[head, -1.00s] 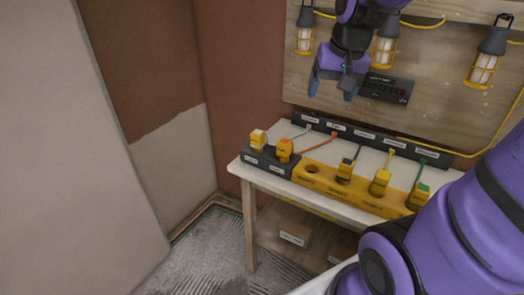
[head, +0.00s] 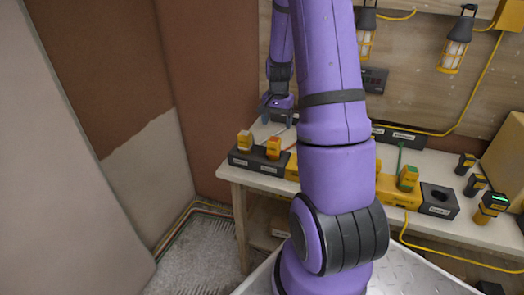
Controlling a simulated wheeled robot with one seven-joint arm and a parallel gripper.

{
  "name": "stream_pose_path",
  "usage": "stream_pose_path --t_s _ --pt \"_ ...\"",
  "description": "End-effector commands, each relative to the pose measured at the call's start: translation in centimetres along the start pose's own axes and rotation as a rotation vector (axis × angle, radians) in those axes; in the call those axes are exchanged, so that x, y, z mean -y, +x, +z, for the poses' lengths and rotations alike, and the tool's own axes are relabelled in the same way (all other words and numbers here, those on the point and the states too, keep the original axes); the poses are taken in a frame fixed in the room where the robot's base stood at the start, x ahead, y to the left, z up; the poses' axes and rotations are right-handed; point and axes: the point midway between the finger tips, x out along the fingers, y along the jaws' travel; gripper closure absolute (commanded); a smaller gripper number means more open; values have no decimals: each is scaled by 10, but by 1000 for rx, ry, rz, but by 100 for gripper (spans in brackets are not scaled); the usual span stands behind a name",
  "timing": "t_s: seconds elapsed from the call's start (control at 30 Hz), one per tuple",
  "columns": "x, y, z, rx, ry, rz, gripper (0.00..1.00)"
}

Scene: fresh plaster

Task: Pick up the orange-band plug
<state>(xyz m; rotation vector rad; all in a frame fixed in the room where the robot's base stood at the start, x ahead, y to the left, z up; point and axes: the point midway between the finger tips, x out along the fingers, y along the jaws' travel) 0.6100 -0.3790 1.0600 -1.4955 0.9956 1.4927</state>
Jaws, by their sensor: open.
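The orange-band plug (head: 273,148) is a yellow plug with an orange top, standing upright in the dark holder (head: 241,160) at the bench's left end. A similar yellow plug (head: 244,140) with a paler top stands just left of it. My gripper (head: 278,114) is open, with blue fingers pointing down. In the picture it is just above the orange-band plug and appears farther back, apart from it. Nothing shows between its fingers. My arm hides the middle of the bench and most of the yellow socket strip (head: 394,197).
A green-topped plug (head: 407,178) with a green cable stands right of my arm, beside a dark socket block (head: 438,201). Several black-and-yellow devices (head: 490,206) stand at the right. Lamps (head: 455,45) hang on the wooden board behind.

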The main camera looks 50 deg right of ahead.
Motion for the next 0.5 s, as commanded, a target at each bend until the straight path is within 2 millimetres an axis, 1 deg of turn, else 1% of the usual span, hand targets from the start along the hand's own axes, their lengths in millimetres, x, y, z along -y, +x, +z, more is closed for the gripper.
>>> stream_pose_path --t_s 0.3,0.4,0.5 --pt "-1 43 0 4 4 3 23" --pt "-1 52 0 3 3 3 23" --pt "0 57 0 2 3 2 23"
